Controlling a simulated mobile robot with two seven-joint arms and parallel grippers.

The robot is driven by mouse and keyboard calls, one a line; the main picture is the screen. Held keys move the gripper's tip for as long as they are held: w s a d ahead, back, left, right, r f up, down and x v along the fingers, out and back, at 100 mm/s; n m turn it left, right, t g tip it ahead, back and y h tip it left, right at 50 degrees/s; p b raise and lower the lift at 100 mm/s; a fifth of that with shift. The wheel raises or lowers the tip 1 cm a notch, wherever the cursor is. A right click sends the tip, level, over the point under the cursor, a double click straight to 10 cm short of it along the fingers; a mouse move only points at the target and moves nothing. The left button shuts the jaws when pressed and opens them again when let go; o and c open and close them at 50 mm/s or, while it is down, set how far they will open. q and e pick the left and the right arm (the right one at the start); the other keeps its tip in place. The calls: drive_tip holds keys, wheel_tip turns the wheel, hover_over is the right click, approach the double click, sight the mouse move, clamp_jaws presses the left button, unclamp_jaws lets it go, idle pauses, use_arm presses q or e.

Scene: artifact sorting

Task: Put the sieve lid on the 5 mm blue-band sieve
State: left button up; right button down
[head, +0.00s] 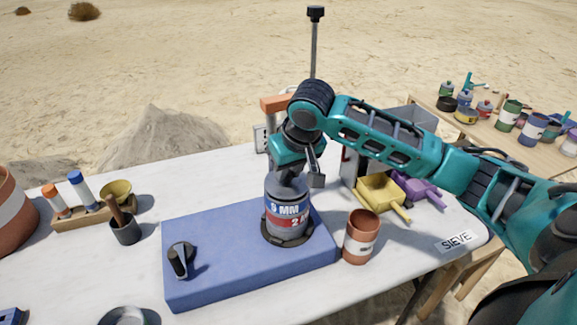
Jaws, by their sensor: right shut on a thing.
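The blue-band sieve (287,209) is marked in white, apparently "5 MM", and sits on top of a red-band sieve (287,222) marked "2". The stack stands upright on a dark round base on the blue block. My right gripper (291,173) points down directly over the stack. It is shut on what appears to be the grey sieve lid (285,188), at the top of the blue-band sieve. The fingers hide much of the lid, and I cannot tell whether it is fully seated. My left gripper is not in view.
The blue block (235,277) carries a black knob (180,260) at its left. A terracotta cup (361,237) stands close to the right of the stack. Yellow (380,192) and purple scoops lie behind it. A dark mortar (124,228) stands at left on the white table (60,265).

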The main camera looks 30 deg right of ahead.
drive_tip(key=shift+f, duration=0.5)
drive_tip(key=c, duration=0.8)
unclamp_jaws()
drive_tip(key=v, duration=1.3)
